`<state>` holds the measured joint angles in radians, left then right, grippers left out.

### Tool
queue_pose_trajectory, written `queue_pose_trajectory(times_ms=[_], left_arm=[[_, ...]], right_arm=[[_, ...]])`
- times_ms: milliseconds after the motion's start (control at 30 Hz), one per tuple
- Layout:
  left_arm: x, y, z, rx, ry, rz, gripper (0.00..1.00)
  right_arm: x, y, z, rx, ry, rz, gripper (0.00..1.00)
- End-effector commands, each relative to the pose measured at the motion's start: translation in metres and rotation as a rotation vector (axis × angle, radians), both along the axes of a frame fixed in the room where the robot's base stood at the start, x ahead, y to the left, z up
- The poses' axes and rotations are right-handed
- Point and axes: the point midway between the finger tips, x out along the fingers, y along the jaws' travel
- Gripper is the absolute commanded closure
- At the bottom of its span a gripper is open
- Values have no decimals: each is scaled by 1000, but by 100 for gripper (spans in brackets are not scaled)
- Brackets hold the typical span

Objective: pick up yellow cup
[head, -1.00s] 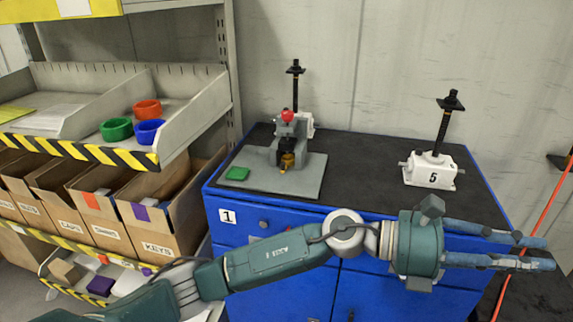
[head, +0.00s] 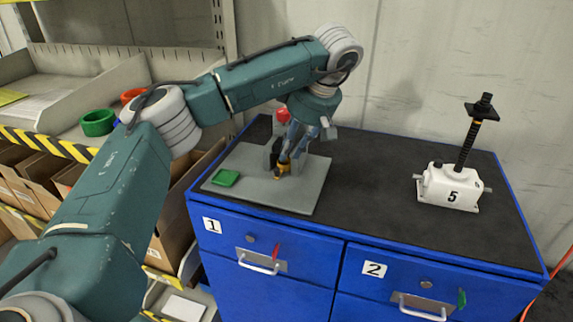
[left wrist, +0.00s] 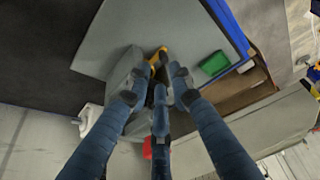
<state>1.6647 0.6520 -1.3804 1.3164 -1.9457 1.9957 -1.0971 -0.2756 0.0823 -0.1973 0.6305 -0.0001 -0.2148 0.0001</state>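A small yellow cup (head: 280,171) sits at the foot of the grey press with a red knob on the blue cabinet, partly hidden by my fingers. In the left wrist view part of the yellow cup (left wrist: 157,56) shows just past the fingertips. My left gripper (head: 297,143) reaches down over the press. Its fingers (left wrist: 158,78) are spread apart, close to the cup; I cannot tell if they touch it. My right gripper is not in view.
The press's grey base plate (head: 310,190) carries a green block (head: 226,178). A green ring (head: 97,122) sits on the left shelf. The top between them is clear.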

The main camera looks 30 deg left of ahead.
Motion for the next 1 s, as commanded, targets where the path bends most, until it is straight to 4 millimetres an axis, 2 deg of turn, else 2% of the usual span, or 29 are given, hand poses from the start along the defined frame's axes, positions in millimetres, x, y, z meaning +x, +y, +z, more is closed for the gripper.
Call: queue_pose_trajectory(times_ms=[33,100,200,267,367,500,633,767,933,1000], left_arm=[[0,4,-8,-1,4,2,78],[1,8,-16,-2,2,2,78],[2,10,-25,-2,-1,0,78],[2,12,-28,-2,-1,0,78],[2,17,-35,-3,1,0,78],[2,30,-52,-3,3,1,78],[3,35,-69,-4,1,-1,78],[4,36,-74,-4,-2,-2,78],[4,36,-75,-4,-2,-2,78],[4,36,-74,-4,-2,-2,92]], right_arm=[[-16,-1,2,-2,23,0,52],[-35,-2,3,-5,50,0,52],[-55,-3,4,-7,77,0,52],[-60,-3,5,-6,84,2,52],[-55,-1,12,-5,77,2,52],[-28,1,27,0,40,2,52],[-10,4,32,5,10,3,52],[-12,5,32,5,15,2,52],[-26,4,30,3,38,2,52],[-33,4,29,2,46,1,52]])
